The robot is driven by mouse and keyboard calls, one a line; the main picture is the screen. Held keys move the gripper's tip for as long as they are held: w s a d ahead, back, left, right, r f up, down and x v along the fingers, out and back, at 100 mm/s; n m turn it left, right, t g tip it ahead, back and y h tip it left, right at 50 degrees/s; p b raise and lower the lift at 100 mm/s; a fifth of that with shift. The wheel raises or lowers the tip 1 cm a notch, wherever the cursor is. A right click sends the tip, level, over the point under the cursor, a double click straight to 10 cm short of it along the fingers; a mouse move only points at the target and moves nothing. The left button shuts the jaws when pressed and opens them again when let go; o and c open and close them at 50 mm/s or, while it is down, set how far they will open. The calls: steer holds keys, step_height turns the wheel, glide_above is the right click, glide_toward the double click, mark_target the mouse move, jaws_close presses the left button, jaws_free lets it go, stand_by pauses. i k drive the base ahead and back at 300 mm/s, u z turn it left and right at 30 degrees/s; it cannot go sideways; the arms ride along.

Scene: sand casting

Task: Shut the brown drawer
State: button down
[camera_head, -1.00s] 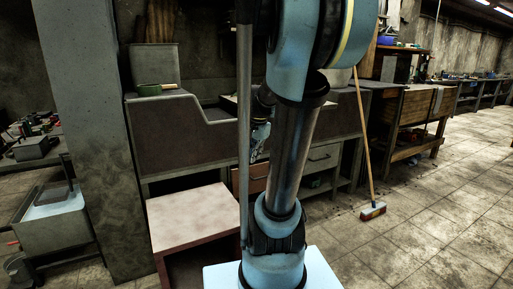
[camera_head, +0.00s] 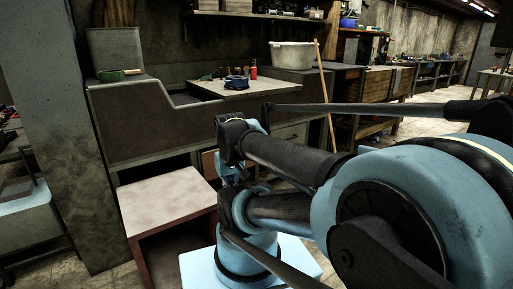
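The brown drawer (camera_head: 209,166) shows only as a narrow strip of its front under the workbench, left of my arm's wrist. My arm covers the rest of it, and I cannot tell how far it stands out. My gripper (camera_head: 234,177) hangs below the dark wrist at the end of my forearm, in front of the drawer area. It is small, dark and partly hidden by my arm, so its fingers cannot be made out. I cannot tell whether it touches the drawer.
A low box-shaped stand with a pale top (camera_head: 168,196) is left of my arm. The brown workbench (camera_head: 150,130) runs behind, with a grey drawer (camera_head: 291,134) partly hidden. A concrete pillar (camera_head: 65,150) stands left. A broom handle (camera_head: 328,100) leans at right.

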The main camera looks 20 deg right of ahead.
mark_target(209, 172)
steer(key=k, duration=1)
steer(key=z, duration=0.65)
steer(key=i, duration=1.5)
steer(key=u, duration=0.5)
